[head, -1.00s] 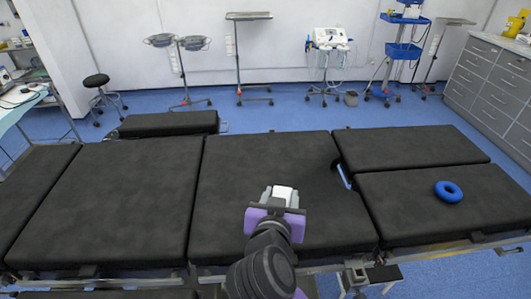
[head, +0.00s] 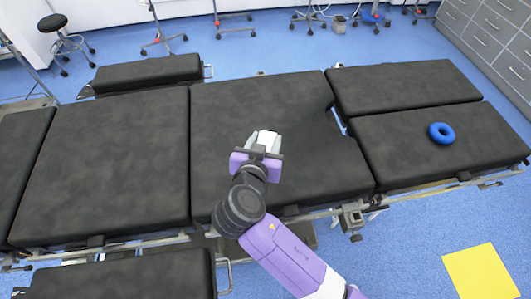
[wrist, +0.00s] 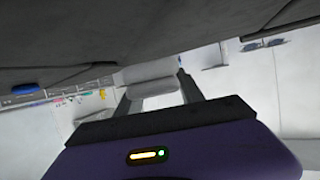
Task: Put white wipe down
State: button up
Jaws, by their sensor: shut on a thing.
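The white wipe (head: 265,137) is a small pale piece at the tip of my arm in the head view. My gripper (head: 261,147) is shut on it, over the middle section of the black operating table (head: 230,110). In the wrist view the wipe (wrist: 150,80) sits between the two dark fingers of my gripper (wrist: 155,95). A dark padded surface fills the top of that view. I cannot tell whether the wipe touches the table.
A blue ring (head: 441,133) lies on the right section of the table. A yellow patch (head: 478,272) is on the floor at lower right. A stool (head: 62,40) and wheeled stands are behind the table. The pads around my gripper are bare.

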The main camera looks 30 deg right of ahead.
jog(key=shift+f, duration=3.55)
jog(key=shift+f, duration=0.2)
jog(key=o, duration=1.3)
jog(key=shift+r, duration=0.1)
jog(key=shift+r, duration=0.15)
jog(key=b+v, duration=0.1)
jog(key=v, duration=1.1)
